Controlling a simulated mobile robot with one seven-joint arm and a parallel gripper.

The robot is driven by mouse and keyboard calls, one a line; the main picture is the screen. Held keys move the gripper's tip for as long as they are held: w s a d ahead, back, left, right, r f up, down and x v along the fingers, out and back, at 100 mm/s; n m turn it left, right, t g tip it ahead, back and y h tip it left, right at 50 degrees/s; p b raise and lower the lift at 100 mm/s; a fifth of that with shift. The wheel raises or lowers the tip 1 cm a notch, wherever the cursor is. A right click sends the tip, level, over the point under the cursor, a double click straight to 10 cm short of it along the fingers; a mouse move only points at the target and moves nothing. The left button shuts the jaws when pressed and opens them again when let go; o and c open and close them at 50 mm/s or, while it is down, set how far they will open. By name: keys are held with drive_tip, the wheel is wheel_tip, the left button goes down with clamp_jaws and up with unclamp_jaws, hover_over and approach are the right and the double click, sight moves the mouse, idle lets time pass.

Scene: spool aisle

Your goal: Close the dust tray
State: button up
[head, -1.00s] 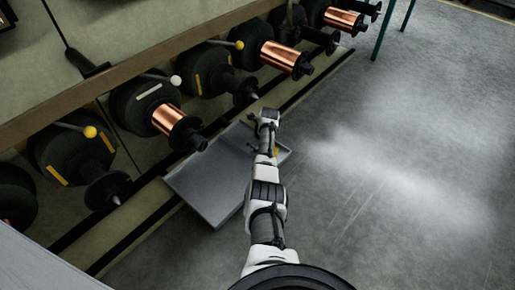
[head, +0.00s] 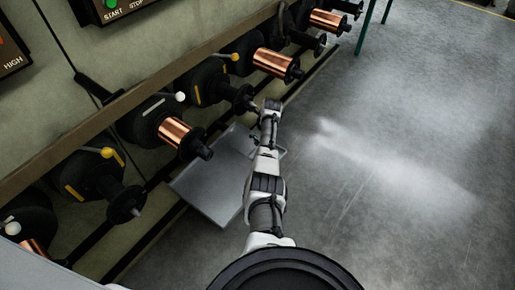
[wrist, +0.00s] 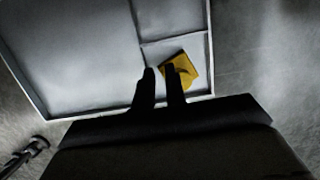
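The dust tray (head: 205,190) is a shallow grey metal tray sticking out from the foot of the spool machine, low over the floor, in the head view. My arm crosses over its right part and hides some of it. In the wrist view the tray (wrist: 85,60) shows a raised rim and inner dividers. A yellow piece (wrist: 186,72) lies in a small compartment, partly behind one finger. My gripper (wrist: 160,75) shows two dark fingers with a narrow gap between them and nothing visibly held. They overlap the tray's near rim in the picture; contact cannot be told.
A row of copper spools (head: 175,132) on dark hubs juts out above the tray, close to my arm. Levers with white and yellow knobs (head: 107,153) stick out too. A green post (head: 367,17) stands at the back. The grey floor (head: 400,180) to the right is clear.

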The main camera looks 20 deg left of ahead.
drive_tip(key=o, duration=0.5)
drive_tip(key=d+n+p, duration=0.1)
drive_tip(key=d, duration=0.1)
drive_tip(key=s+d+n+p, duration=0.1)
drive_tip(key=d+p, duration=0.1)
drive_tip(key=s+d+r+n+p, duration=0.1)
drive_tip(key=d+p, duration=0.1)
drive_tip(key=shift+d+h, duration=0.2)
drive_tip(key=shift+h, duration=0.2)
drive_tip(key=s+d+r+n+p, duration=0.1)
drive_tip(key=s+d+n+p, duration=0.1)
drive_tip(key=s+n+p, duration=0.55)
drive_tip(key=s+d+r+n+p, duration=0.2)
drive_tip(key=s+n+p, duration=0.4)
drive_tip(key=s+n, duration=0.25)
drive_tip(key=shift+m, duration=0.5)
drive_tip(key=f+b, duration=0.2)
drive_tip(key=f, duration=0.2)
drive_tip(key=a+f+b, duration=0.1)
drive_tip(key=f+b, duration=0.1)
drive_tip(key=f, duration=0.3)
drive_tip(key=w+a+f+b, duration=0.1)
drive_tip(key=f, duration=0.3)
drive_tip(key=shift+a+f+b, duration=0.25)
drive_tip(key=shift+f+b, duration=0.1)
drive_tip(key=shift+b, duration=0.05)
clamp_jaws()
drive_tip(key=shift+a, duration=0.1)
